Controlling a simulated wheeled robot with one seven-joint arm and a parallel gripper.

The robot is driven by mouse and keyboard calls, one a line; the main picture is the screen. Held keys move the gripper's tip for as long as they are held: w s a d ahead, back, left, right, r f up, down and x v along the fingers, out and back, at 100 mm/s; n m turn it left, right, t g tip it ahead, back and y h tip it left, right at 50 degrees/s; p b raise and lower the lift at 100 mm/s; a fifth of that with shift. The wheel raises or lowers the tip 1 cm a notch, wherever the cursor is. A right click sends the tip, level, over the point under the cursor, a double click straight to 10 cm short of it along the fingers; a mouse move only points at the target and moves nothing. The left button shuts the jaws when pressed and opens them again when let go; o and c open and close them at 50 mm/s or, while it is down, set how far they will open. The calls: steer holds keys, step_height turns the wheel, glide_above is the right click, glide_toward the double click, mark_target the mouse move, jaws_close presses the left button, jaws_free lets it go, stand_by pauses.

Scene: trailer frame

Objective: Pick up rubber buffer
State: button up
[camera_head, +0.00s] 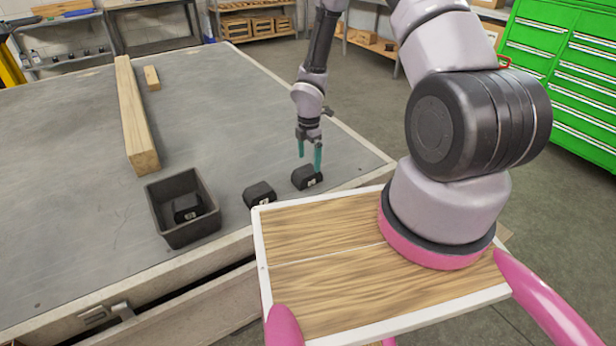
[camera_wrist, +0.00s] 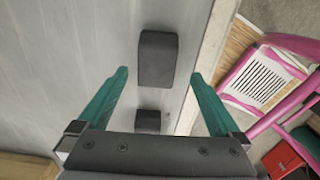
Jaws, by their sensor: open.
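Two black rubber buffers lie on the grey table near its front right corner, the right one (camera_head: 307,177) and the left one (camera_head: 260,194). A third buffer (camera_head: 187,209) lies inside a dark open bin (camera_head: 168,186). My gripper (camera_head: 310,160) points down, open and empty, right at the right buffer in the head view. In the wrist view, the teal fingers (camera_wrist: 160,85) stand apart. One buffer (camera_wrist: 157,60) shows ahead between and beyond their tips, and another (camera_wrist: 148,121) is partly hidden by the gripper body. Contact with a buffer cannot be told.
A long wooden beam (camera_head: 136,115) and a small wood block (camera_head: 152,78) lie on the grey table (camera_head: 215,100), left of my arm. The table's right edge is close to the right buffer. Green drawer cabinets (camera_head: 565,80) stand at the back right.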

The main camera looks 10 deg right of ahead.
mark_target(307, 170)
steer(key=f, duration=0.6)
steer(key=shift+w+a+f, duration=0.1)
steer(key=shift+a+f, duration=0.1)
steer(key=shift+a, duration=0.1)
jaws_close()
